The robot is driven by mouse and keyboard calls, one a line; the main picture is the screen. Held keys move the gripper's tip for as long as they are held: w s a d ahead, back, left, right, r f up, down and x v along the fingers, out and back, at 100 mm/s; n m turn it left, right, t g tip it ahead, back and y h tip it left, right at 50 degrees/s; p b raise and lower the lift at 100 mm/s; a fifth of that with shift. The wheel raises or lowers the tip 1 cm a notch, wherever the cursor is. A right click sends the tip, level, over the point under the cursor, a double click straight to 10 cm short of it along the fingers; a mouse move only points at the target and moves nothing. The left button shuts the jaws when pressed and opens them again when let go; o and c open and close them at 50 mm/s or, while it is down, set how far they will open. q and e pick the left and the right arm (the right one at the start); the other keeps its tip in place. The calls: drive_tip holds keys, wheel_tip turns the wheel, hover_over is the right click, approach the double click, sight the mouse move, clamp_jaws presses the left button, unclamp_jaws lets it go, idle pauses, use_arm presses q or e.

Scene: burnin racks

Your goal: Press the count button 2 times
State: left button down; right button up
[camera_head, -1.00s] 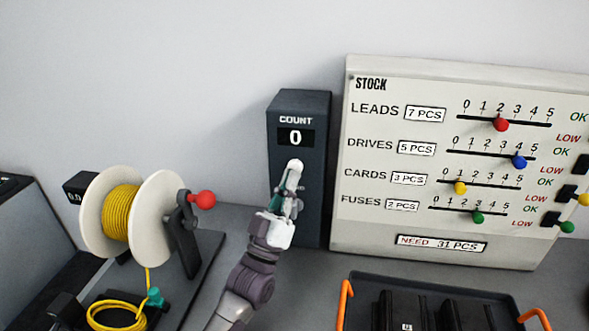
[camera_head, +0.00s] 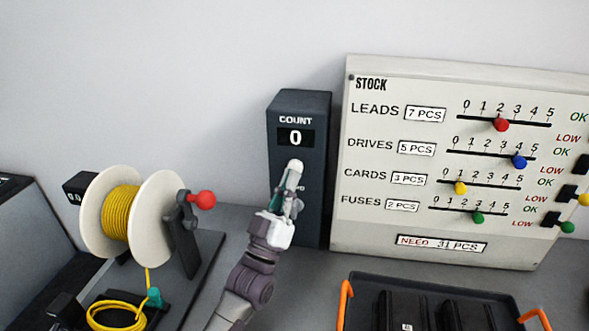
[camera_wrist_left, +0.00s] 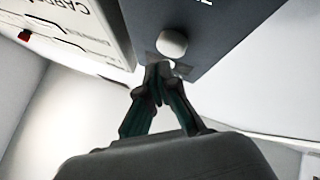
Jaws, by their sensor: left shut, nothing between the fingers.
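The dark count box (camera_head: 317,170) stands upright against the wall, left of the stock board. Its display (camera_head: 296,137) under the word COUNT reads 0. The white rounded count button (camera_head: 295,165) shows on its front just beyond my fingertips. My left gripper (camera_head: 291,192) is shut and empty, in front of the box. In the left wrist view the white button (camera_wrist_left: 172,43) is just past the closed fingertips (camera_wrist_left: 160,70); I cannot tell whether they touch. The gripper hides the lower part of the box's front. My right gripper is not in view.
The white stock board (camera_head: 400,225) with colored sliders stands close to the right. A spool of yellow cable (camera_head: 122,212) with a red-knobbed crank (camera_head: 203,199) stands at the left. A black tray (camera_head: 365,283) with orange handles sits at the front right.

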use_arm(q)
drive_tip(key=shift+w, duration=0.45)
drive_tip(key=shift+w+d+b, duration=0.15)
drive_tip(key=shift+w+b, duration=0.25)
drive_tip(key=shift+b, duration=0.2)
idle(0.4)
drive_tip(key=shift+s, duration=0.15)
drive_tip(key=shift+s+a+p, duration=0.2)
drive_tip(key=shift+s+p, duration=0.35)
drive_tip(key=shift+s, duration=0.2)
drive_tip(key=shift+s+a+p, duration=0.25)
drive_tip(key=shift+s+p, duration=0.4)
drive_tip(key=shift+s, duration=0.6)
drive_tip(key=shift+s+a+p, duration=0.2)
drive_tip(key=shift+s+p, duration=0.4)
drive_tip(key=shift+s, duration=0.6)
